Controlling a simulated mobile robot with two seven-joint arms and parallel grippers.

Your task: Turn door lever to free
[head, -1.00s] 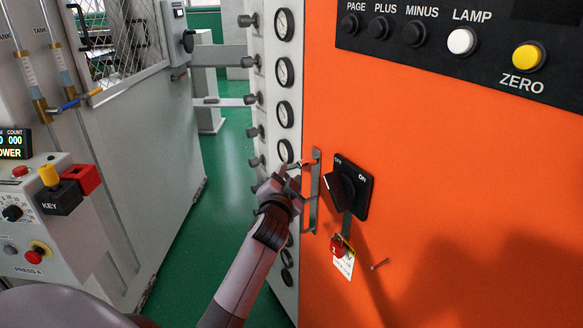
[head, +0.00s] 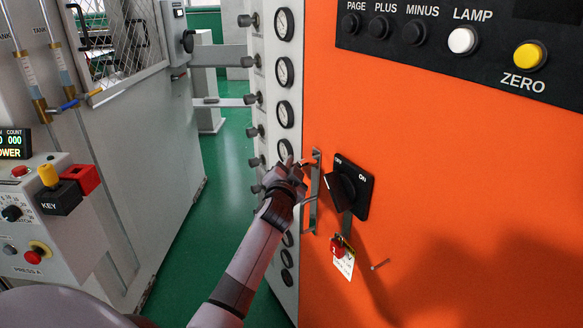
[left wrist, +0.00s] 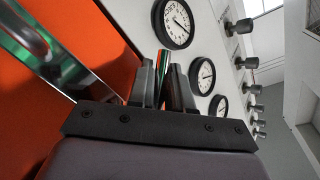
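A black turning lever (head: 188,41) sits on a small box at the edge of the left grey enclosure, in the head view. I cannot read its marks or be sure it is the door lever. My left gripper (head: 289,165) is far to its right, beside the top of a metal pull handle (head: 312,200) on the orange cabinet. In the left wrist view the gripper's fingers (left wrist: 168,80) are close together, with only a narrow coloured strip between them and no object clearly held. The handle (left wrist: 40,45) passes left of them. My right gripper is not in view.
A black OFF/ON rotary switch (head: 347,188) and a red tagged lock (head: 338,246) are right of the handle. Gauges (head: 284,72) and knobs line the white panel behind the gripper. Green floor (head: 225,175) lies open between the enclosure and that panel.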

